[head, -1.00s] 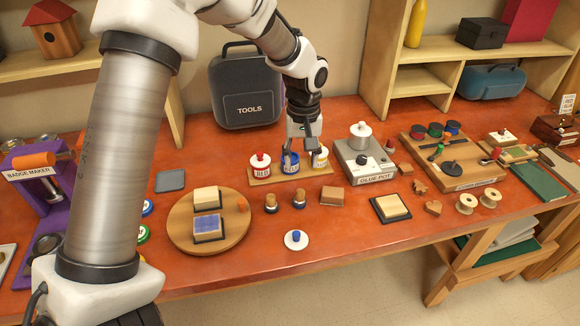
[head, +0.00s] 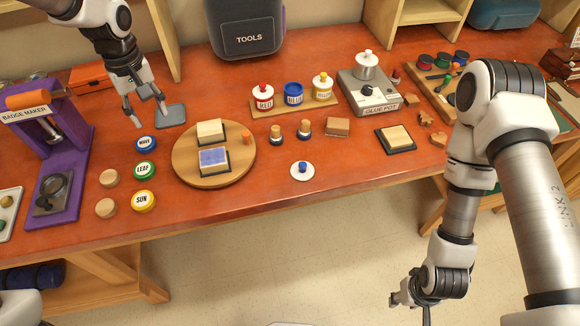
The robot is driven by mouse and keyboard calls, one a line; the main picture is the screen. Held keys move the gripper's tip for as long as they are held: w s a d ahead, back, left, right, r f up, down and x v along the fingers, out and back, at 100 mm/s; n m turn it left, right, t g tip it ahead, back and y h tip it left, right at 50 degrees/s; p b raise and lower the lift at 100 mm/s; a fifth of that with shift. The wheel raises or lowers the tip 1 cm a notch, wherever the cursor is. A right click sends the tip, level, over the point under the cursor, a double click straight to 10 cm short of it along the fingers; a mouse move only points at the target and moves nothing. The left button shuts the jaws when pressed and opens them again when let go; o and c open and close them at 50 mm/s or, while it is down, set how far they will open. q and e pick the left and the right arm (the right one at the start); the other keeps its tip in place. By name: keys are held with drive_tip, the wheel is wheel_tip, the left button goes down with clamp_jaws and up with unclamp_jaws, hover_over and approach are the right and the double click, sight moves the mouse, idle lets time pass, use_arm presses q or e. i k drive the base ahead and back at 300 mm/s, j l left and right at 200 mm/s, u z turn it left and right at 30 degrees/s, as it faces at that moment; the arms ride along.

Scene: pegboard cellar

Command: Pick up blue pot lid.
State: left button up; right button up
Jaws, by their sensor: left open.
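The blue pot lid, a small white disc with a blue knob (head: 302,168), lies on the red-orange bench near its front edge. The pot labelled BLUE (head: 293,94) stands lidless in a wooden rack (head: 267,110), between the RED pot (head: 263,97) and the yellow pot (head: 322,87), which both have knobbed lids. My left gripper (head: 147,118) is open and empty above the bench by a grey pad, far to the left of the lid. My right gripper (head: 412,303) hangs low in front of the bench, over the floor; its jaws are unclear.
A round wooden board (head: 236,171) with two stamp blocks is left of the lid. Two small stampers (head: 304,127) and a wooden block (head: 337,127) stand behind it. Badges (head: 145,169) and the purple badge maker (head: 66,150) are further left. Bench around the lid is clear.

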sight(301, 172)
drive_tip(key=k+j+z, duration=0.1)
drive_tip(key=j+z, duration=0.3)
drive_tip(key=k+j+z, duration=0.15)
drive_tip(key=z, duration=0.2)
drive_tip(key=k+j+z, duration=0.2)
drive_tip(key=z, duration=0.2)
drive_tip(key=j, duration=0.1)
